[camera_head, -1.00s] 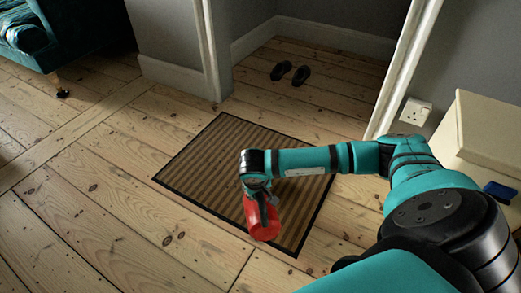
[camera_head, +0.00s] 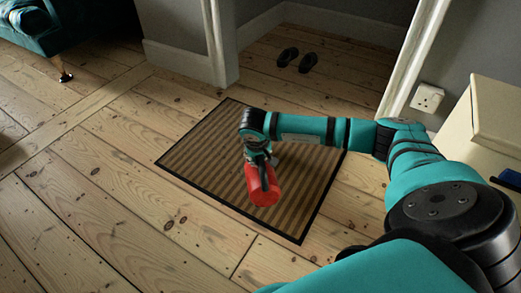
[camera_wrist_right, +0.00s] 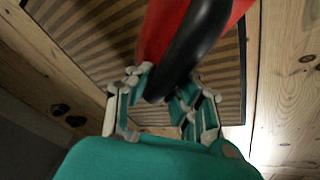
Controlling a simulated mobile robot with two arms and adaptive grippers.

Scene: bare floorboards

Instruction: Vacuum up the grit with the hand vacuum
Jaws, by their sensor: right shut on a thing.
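The red hand vacuum (camera_head: 263,186) hangs from my right gripper (camera_head: 262,157) over the striped doormat in the head view. In the right wrist view my right gripper (camera_wrist_right: 160,95) is shut on the black handle (camera_wrist_right: 188,45) of the vacuum, whose red body (camera_wrist_right: 158,28) shows beside it. I cannot tell whether the vacuum touches the mat. No grit can be made out on the mat or the floorboards. My left gripper is not in view.
The brown striped doormat (camera_head: 207,152) with a dark border lies on bare floorboards (camera_head: 120,200). Black shoes (camera_head: 298,59) stand in the alcove behind. A teal sofa (camera_head: 75,25) is at the far left, and a cream cabinet (camera_head: 490,125) at the right. The left floor is clear.

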